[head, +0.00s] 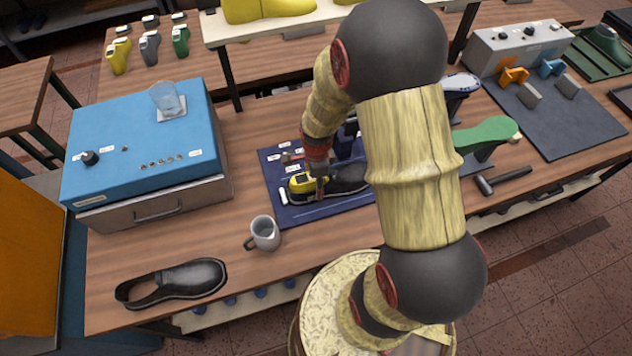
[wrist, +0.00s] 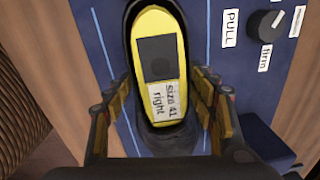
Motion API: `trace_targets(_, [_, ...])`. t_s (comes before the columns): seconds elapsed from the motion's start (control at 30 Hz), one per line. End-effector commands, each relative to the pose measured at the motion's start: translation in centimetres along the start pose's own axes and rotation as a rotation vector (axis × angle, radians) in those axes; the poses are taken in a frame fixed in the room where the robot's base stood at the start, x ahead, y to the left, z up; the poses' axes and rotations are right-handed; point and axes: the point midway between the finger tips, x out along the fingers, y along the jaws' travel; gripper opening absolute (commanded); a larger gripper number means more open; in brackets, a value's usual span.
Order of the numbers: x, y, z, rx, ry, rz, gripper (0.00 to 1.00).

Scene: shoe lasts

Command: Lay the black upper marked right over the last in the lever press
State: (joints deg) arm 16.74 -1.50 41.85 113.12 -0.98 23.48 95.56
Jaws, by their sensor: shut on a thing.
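The lever press has a blue base (head: 290,216) on the bench; in the wrist view its blue panel (wrist: 225,75) has a dark knob and the words "PULL" and "firm". A yellow last (head: 300,184), labelled "size 41 right" in the wrist view (wrist: 160,22), lies in the press. A black upper (head: 346,180) surrounds the last; its dark rim shows in the wrist view (wrist: 170,139). My gripper (head: 318,186) is shut on the black upper, one finger on each side. No mark on the upper is readable. My arm hides part of the press.
A black shoe (head: 173,281) lies at the front left and a grey mug (head: 264,234) stands left of the press. Bench between shoe and mug is clear.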

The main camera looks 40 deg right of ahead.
Motion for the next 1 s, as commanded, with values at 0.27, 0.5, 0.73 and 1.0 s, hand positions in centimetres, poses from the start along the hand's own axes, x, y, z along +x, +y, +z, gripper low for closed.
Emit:
trace_targets(0.27, [0.0, 0.0, 0.0, 0.0, 0.0, 0.0, 0.67])
trace_targets(0.5, [0.0, 0.0, 0.0, 0.0, 0.0, 0.0, 0.78])
trace_targets(0.73, [0.0, 0.0, 0.0, 0.0, 0.0, 0.001, 0.78])
trace_targets(1.0, [-2.7, -0.2, 0.0, 0.0, 0.0, -0.005, 0.78])
